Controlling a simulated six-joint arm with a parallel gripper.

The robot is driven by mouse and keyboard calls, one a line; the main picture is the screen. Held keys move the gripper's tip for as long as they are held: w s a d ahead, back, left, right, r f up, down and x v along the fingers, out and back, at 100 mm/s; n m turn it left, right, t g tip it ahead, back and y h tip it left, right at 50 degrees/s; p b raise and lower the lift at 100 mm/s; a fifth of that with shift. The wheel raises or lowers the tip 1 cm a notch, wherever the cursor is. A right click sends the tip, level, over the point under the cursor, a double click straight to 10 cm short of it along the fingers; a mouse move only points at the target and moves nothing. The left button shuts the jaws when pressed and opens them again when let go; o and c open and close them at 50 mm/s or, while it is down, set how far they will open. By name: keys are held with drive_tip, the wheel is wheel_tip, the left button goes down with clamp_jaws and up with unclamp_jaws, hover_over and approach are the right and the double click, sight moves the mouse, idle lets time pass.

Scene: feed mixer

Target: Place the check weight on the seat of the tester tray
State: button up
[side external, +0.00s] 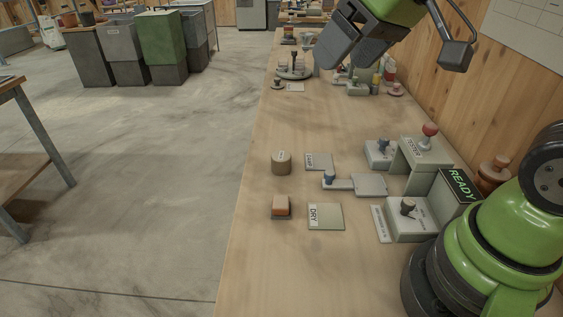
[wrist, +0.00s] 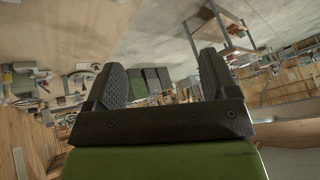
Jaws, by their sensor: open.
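A squat tan-brown cylinder with a small label on top (side external: 281,163), which looks like the check weight, stands upright on the bench, left of the pads. A flat grey tray (side external: 370,184) lies in front of the tester housing (side external: 413,153), with an arm to a blue knob (side external: 329,177). It looks like the tester tray and nothing shows on it. My gripper (side external: 346,58) is raised over the far part of the bench, well away from both. In the wrist view my gripper (wrist: 163,75) has its fingers wide apart with nothing between them.
An orange-topped block (side external: 281,206) sits near the left edge. A DRY pad (side external: 326,216) and another labelled pad (side external: 319,161) lie beside the tray. A READY display (side external: 458,186) and a dark-knobbed box (side external: 408,218) stand right. Several small fixtures (side external: 294,68) occupy the far bench.

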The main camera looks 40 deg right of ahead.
drive_tip(key=w+d+f+n, duration=0.1)
drive_tip(key=w+f+n, duration=0.1)
drive_tip(key=w+f, duration=0.35)
drive_tip(key=n+g, duration=0.2)
drive_tip(key=n, duration=0.1)
approach(281, 155)
drive_tip(key=x, duration=0.4)
drive_tip(key=shift+w+a+f, duration=0.1)
drive_tip(key=shift+a+f, duration=0.15)
drive_tip(key=shift+a, duration=0.1)
drive_tip(key=x, duration=0.5)
drive_tip(key=shift+d+f, duration=0.2)
drive_tip(key=shift+f, duration=0.2)
drive_tip(key=shift+w+r, duration=0.1)
drive_tip(key=c, duration=1.3)
